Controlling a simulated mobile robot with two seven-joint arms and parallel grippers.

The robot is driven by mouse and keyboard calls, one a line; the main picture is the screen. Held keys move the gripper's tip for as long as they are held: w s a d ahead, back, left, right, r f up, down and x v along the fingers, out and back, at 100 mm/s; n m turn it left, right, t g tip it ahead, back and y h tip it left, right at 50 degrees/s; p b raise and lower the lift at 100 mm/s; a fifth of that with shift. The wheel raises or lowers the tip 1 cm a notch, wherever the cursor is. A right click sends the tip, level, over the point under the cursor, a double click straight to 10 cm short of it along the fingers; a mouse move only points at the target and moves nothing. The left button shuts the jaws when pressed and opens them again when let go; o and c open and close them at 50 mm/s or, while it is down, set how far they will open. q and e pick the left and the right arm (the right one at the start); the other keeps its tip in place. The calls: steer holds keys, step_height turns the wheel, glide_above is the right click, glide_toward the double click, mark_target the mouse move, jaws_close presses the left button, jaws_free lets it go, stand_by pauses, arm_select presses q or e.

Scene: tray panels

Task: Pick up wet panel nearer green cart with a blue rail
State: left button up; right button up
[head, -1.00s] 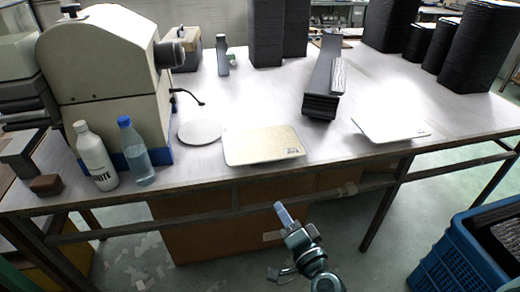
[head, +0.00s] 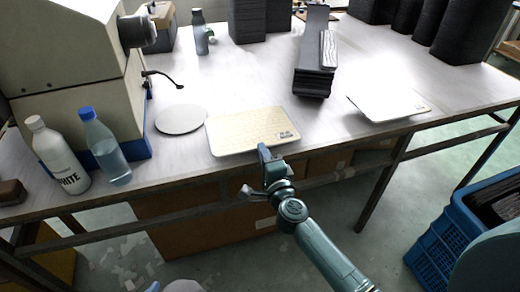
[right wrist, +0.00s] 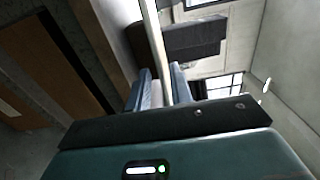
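Two thin flat panels lie on the grey table with their front edges by its front edge. The cream, speckled panel (head: 250,128) is left of centre, and the whiter one (head: 388,104) is to its right. Both have a small dark label. My right gripper (head: 266,152) is at the cream panel's front right corner. In the right wrist view its fingers (right wrist: 162,88) are open on either side of a pale edge-on strip. A bluish tip at the bottom edge seems to be my left gripper (head: 153,287), mostly cut off. I see no green cart with a blue rail.
A black stack (head: 315,60) stands between and behind the panels. A round white disc (head: 181,119), a blue-capped bottle (head: 105,147) and a white bottle (head: 57,155) are left. A beige machine (head: 75,55) stands behind them. A blue crate (head: 445,235) is at lower right.

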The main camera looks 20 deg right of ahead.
steer(key=shift+w, duration=1.3)
jaws_close()
step_height(320, 180, up, 3)
steer(key=p, duration=0.3)
steer(key=shift+f, duration=0.2)
steer(key=s+r+p, duration=0.4)
steer(key=s+p, duration=0.1)
steer(key=s, duration=0.3)
stand_by(0.4)
steer(key=shift+d, duration=0.15)
